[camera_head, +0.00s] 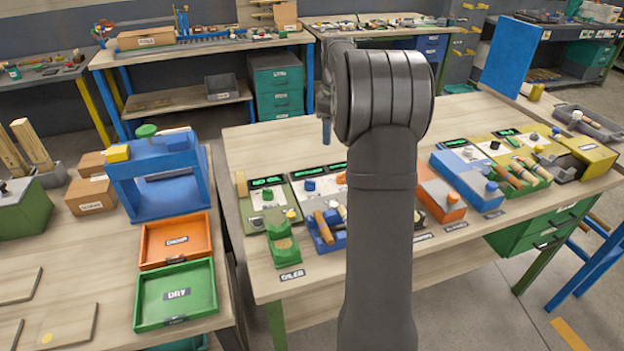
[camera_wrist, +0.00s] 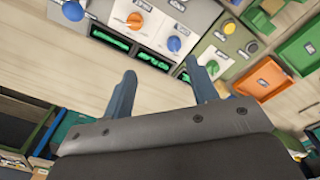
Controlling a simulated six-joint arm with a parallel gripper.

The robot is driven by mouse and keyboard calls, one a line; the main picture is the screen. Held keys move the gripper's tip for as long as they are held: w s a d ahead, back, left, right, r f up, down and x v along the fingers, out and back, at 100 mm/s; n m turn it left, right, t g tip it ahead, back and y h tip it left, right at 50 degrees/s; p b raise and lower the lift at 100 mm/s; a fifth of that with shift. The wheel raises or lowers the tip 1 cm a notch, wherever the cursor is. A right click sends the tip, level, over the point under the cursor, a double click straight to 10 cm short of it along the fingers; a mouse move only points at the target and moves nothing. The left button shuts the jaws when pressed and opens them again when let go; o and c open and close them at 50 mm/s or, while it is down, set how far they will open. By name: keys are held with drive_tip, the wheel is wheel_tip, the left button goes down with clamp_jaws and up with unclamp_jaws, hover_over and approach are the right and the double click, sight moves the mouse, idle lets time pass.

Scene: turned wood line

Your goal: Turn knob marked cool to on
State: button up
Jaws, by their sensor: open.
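Several control panels with round knobs and green lit displays stand in a row on the wooden bench. The labels are too small to read, so I cannot tell which knob is marked cool. My gripper (camera_wrist: 160,67) is open and empty, its two blue fingers spread above the panel displays. In the head view one finger shows; my arm hides the rest and the middle panels.
An orange tray (camera_head: 145,250) and a green tray marked dry (camera_head: 142,306) lie on the left bench beside a blue stand (camera_head: 205,185). Wooden turned pieces lie in holders before the panels. The bench top (camera_head: 250,140) behind the panels is bare.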

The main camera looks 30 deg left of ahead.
drive_tip(key=s+a+f+n, duration=0.2)
drive_tip(key=a+n, duration=0.1)
drive_tip(key=a, duration=0.3)
approach(310, 184)
drive_tip(key=f, duration=0.9)
drive_tip(key=shift+w+a, duration=0.25)
drive_tip(key=shift+w, duration=0.15)
drive_tip(key=shift+r, duration=0.1)
drive_tip(key=c, duration=1)
